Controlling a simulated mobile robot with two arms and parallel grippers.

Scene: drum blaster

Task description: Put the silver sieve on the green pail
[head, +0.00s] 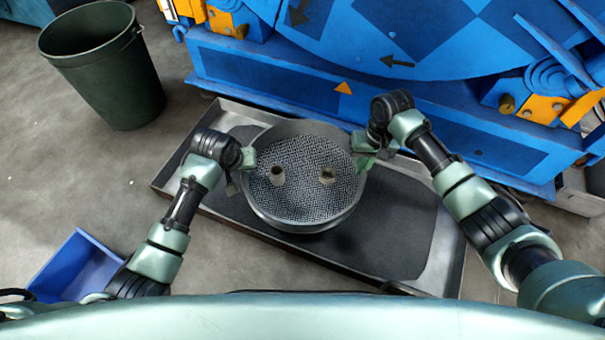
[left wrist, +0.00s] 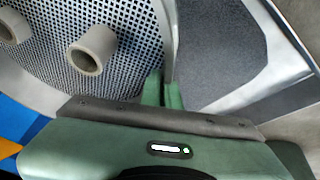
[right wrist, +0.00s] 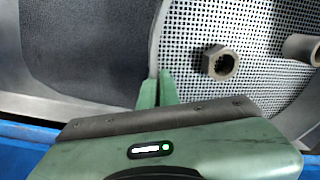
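The silver sieve (head: 303,203), a round pan with a mesh bottom, is over the dark tray in the middle of the head view. It holds a pipe-like ring (head: 278,175) and a hex nut (head: 327,175). My left gripper (head: 248,158) is shut on its left rim; the left wrist view shows the fingers (left wrist: 162,92) pinching the wall. My right gripper (head: 362,152) is shut on its right rim, with its fingers (right wrist: 158,88) closed on the wall. The green pail (head: 112,88) stands upright on the floor at the upper left, apart from the sieve, its mouth open.
The metal tray (head: 448,258) with a dark mat lies under the sieve; whether they touch is unclear. A large blue and orange machine (head: 300,75) stands behind. A blue bin (head: 75,265) is at the lower left. Floor between tray and pail is clear.

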